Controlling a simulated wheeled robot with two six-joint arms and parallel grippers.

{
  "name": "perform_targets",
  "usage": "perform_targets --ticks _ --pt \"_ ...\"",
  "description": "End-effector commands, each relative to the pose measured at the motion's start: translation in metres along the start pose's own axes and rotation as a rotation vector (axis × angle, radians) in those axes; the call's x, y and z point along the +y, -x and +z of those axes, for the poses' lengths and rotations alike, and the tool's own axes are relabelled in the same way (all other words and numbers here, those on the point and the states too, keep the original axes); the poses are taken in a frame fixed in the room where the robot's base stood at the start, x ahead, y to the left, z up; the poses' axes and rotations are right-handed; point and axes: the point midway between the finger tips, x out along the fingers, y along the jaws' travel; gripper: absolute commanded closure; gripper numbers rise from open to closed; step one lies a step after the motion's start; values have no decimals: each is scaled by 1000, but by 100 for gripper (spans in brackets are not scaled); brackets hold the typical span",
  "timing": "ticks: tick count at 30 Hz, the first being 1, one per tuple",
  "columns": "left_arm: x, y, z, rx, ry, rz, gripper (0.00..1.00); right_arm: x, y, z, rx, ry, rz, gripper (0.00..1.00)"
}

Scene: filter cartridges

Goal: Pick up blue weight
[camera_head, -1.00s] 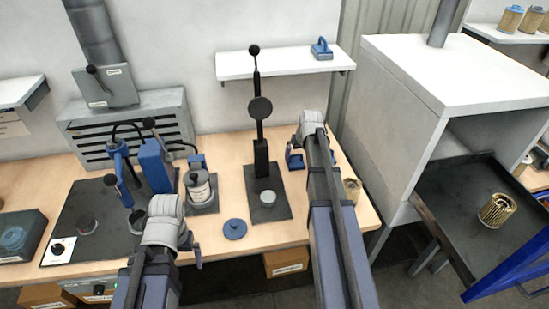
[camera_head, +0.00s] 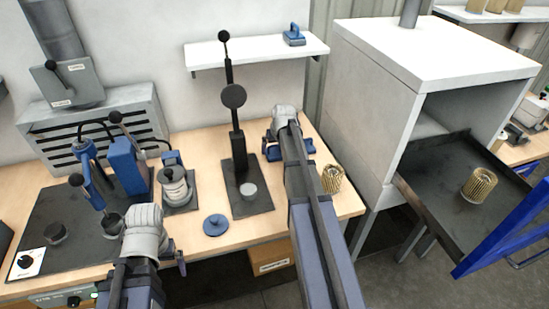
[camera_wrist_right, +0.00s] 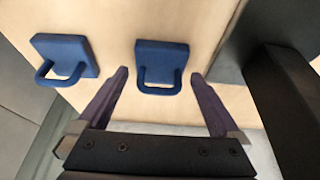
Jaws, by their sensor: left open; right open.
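In the right wrist view, a blue weight (camera_wrist_right: 161,66) with a loop handle lies on the wooden table. My right gripper (camera_wrist_right: 160,76) is open, its purple fingers either side of the handle, not closed on it. A second, similar blue weight (camera_wrist_right: 63,59) lies to the left, outside the fingers. In the head view, blue parts (camera_head: 271,152) show beside my right gripper (camera_head: 284,122), which hides much of that spot. Another blue handled block (camera_head: 293,37) sits on the wall shelf. My left gripper (camera_head: 145,228) hangs by the table's front; its jaws are open.
A black press (camera_head: 236,130) stands left of my right arm. A round blue disc (camera_head: 215,225) lies at the table's front. A pleated filter cartridge (camera_head: 332,179) stands right of my right arm. Another cartridge (camera_head: 479,186) sits on the cabinet's dark tray (camera_head: 425,205).

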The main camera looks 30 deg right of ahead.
Motion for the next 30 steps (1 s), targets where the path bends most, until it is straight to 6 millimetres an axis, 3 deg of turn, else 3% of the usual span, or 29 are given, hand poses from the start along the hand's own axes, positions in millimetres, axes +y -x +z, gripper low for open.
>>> perform_targets --ticks 1,4,13,30 --pt "1 -13 -1 0 0 0 0 0 -14 0 0 0 0 0" --pt "2 -22 -1 0 0 0 0 0 -23 1 0 0 1 0" --pt "2 -21 -1 0 0 0 0 0 -23 0 1 0 1 0" --pt "2 -22 -1 0 0 0 0 0 -24 0 1 -1 1 64"
